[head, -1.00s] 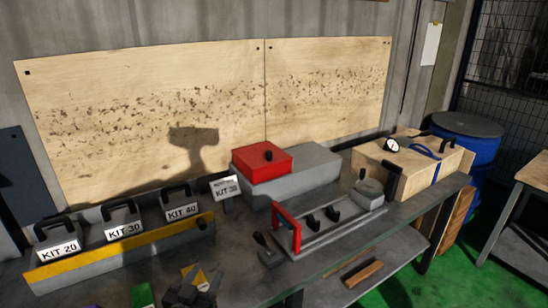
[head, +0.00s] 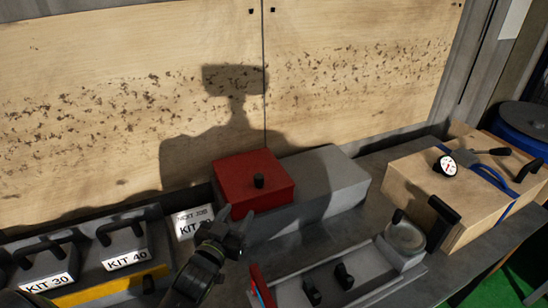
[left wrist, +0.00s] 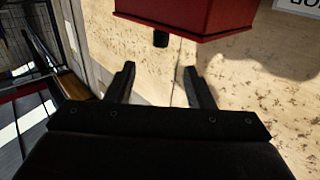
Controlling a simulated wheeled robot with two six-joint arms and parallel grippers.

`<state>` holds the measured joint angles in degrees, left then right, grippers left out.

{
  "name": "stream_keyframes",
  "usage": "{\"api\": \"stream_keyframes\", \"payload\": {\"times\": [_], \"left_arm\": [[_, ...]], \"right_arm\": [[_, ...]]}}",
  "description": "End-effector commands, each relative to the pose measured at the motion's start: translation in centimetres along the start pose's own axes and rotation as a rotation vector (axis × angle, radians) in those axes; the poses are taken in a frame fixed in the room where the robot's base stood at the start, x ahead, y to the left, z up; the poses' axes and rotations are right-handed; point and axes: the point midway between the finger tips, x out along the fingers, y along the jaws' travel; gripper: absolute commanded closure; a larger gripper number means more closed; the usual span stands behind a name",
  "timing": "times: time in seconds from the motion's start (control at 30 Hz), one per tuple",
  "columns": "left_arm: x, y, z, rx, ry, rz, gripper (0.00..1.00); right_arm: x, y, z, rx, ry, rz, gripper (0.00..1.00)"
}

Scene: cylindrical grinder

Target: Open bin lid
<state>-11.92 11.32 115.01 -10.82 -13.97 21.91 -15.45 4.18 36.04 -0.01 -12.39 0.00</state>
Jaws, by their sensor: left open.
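The bin is a long grey box (head: 328,183) on the bench. In the left wrist view, the red lid (left wrist: 185,15) and the dark knob (left wrist: 160,38) show beyond the open fingers (left wrist: 158,74). Whether the box is shut under the lid cannot be told. My right gripper is not in view.
Kit boxes labelled 30 (head: 46,265) and 40 (head: 124,243) stand at left. A "next job" sign (head: 193,222) stands beside the lid. A grey fixture (head: 350,275) lies in front of the bin. A wooden box (head: 455,175) with a gauge stands at right.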

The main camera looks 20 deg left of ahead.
Motion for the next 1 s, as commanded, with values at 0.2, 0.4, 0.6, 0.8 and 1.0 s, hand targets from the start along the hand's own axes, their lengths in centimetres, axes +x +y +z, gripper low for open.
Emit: {"api": "stream_keyframes", "payload": {"times": [0.2, 0.4, 0.6, 0.8, 1.0], "left_arm": [[1.7, 0.0, 0.2, 0.000, 0.001, 0.001, 0.52], [5.2, 0.0, 0.2, 0.002, 0.003, 0.001, 0.52], [8.8, 0.0, 0.3, 0.001, 0.002, 0.001, 0.52], [12.4, 0.0, 0.3, 0.001, 0.002, 0.001, 0.52], [15.4, 0.0, 0.3, 0.001, 0.002, 0.001, 0.52]], "right_arm": [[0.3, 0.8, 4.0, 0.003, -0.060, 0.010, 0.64], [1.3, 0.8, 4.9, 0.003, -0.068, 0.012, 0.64], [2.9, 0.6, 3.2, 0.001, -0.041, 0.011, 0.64], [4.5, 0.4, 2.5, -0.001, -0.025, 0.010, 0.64], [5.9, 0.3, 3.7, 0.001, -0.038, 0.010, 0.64]]}}
